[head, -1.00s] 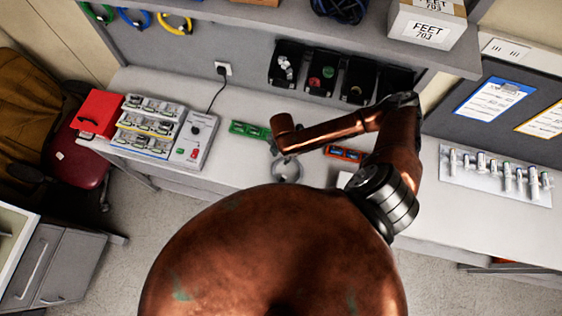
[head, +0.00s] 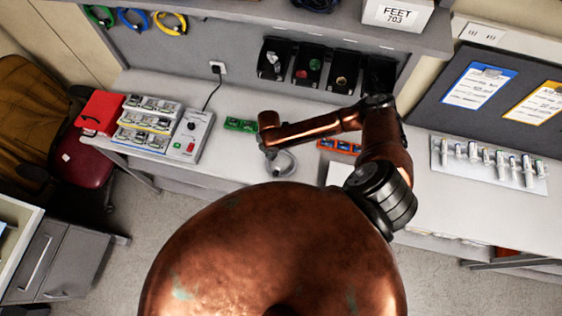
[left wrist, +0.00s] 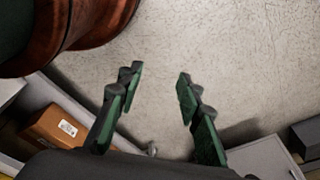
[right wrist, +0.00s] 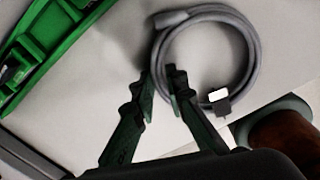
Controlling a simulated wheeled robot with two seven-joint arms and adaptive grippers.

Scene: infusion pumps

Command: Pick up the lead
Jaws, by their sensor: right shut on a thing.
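The lead is a grey coiled cable (right wrist: 252,50) with a dark plug end. In the right wrist view it forms a ring against the pale worktop. In the head view the coil (head: 284,165) shows just below my right gripper (head: 267,151), partly hidden by my arm. In the right wrist view my right gripper (right wrist: 160,78) is closed on the near-left side of the coil, with its fingertips close together. Whether the coil touches the worktop I cannot tell. In the left wrist view my left gripper (left wrist: 160,76) is open and empty above the floor.
A green tray (right wrist: 50,40) lies beside the coil. An orange tray (head: 338,146) is to its right. A grey device (head: 190,135), racked modules and a red box (head: 101,113) stand at left. Dark bins line the back. A syringe board (head: 488,165) lies at right.

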